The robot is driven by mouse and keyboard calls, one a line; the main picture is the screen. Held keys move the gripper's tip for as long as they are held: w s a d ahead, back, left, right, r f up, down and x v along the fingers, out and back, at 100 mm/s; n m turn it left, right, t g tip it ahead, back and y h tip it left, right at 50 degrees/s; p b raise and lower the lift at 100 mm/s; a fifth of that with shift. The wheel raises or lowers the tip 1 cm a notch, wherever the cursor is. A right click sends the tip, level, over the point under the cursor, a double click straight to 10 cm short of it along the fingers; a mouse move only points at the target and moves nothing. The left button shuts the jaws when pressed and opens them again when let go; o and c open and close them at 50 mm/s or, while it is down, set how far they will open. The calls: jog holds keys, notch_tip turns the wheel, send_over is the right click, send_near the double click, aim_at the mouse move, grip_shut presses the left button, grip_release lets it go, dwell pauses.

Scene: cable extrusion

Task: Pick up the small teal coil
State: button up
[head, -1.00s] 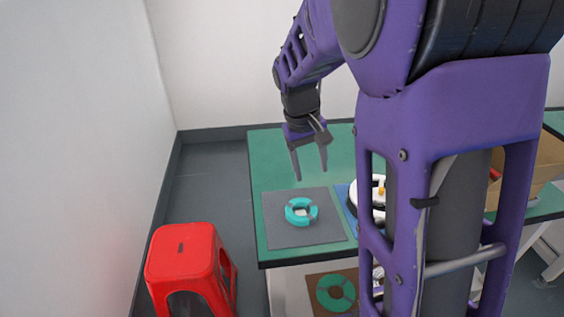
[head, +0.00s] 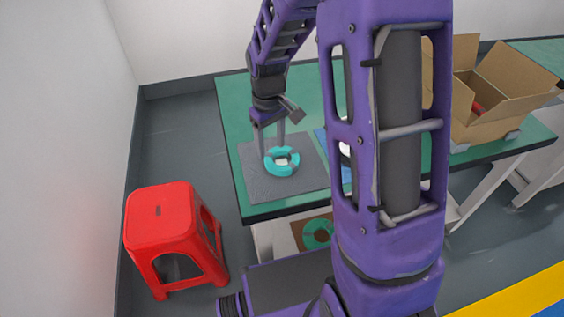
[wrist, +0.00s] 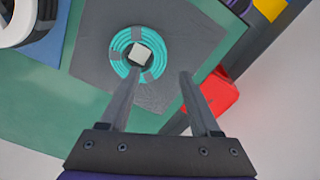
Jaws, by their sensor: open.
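The small teal coil (head: 282,169) lies flat on a grey mat (head: 314,174) on the green table. It has dark bands around it and a pale piece in its centre. My gripper (head: 270,150) is open and points down just over the coil in the head view; its fingertips overlap the coil's far side there. In the wrist view the coil (wrist: 137,52) lies beyond my open gripper (wrist: 158,80), ahead and left of centre, with the left finger pointing at its lower edge. Nothing is between the fingers. Contact cannot be told.
A red stool (head: 172,235) stands on the floor left of the table. An open cardboard box (head: 490,95) is at the right. A blue mat with a white round thing (head: 345,150) lies right of the grey mat, partly hidden by my arm. A green coil (head: 318,233) sits below the tabletop.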

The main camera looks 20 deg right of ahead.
aim_at(271, 163)
notch_tip(271, 163, down, 6)
jog(key=shift+w+f+b, duration=0.15)
jog(key=shift+f+b, duration=0.1)
jog(key=shift+b, duration=0.4)
grip_shut()
